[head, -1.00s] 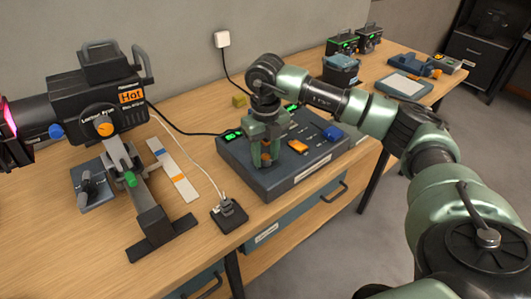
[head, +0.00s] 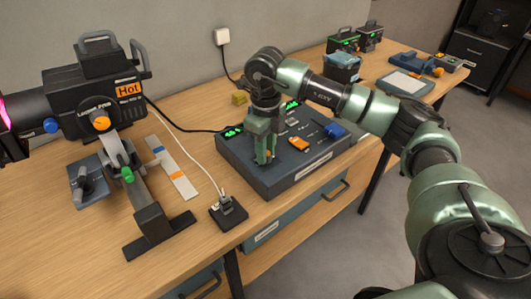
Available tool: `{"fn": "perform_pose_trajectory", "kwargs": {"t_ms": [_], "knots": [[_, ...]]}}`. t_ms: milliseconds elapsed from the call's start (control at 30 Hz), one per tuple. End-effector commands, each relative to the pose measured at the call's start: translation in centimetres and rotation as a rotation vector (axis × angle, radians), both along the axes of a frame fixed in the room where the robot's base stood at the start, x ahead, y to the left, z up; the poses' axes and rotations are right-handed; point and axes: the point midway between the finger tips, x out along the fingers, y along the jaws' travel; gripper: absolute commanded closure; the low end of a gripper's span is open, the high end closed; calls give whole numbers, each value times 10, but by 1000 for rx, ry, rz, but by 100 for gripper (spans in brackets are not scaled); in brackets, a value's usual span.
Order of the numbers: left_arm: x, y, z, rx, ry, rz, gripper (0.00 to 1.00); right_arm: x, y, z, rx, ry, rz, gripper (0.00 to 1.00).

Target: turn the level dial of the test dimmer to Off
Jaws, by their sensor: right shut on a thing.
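The test dimmer looks to be the dark blue-grey console (head: 290,182) on the wooden bench, with green lit displays, an orange slider cap (head: 299,144) and a blue knob (head: 335,131) on top. My right gripper (head: 264,160) points straight down onto the left part of the console's top. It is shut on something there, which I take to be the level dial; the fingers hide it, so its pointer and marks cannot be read. My left gripper is not in view.
A stage light marked "Hot" (head: 92,105) stands on the left of the bench. A small black socket box (head: 228,211) with a white cable lies left of the console. A yellow block (head: 239,98) is behind it.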

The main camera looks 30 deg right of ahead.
Motion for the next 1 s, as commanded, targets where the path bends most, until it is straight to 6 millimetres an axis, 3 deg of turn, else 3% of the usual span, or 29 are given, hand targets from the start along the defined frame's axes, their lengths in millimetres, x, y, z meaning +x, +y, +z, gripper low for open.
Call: {"fn": "perform_pose_trajectory", "kwargs": {"t_ms": [1000], "knots": [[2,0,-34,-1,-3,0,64,1,-1,1,-3,-6,963,100]]}}
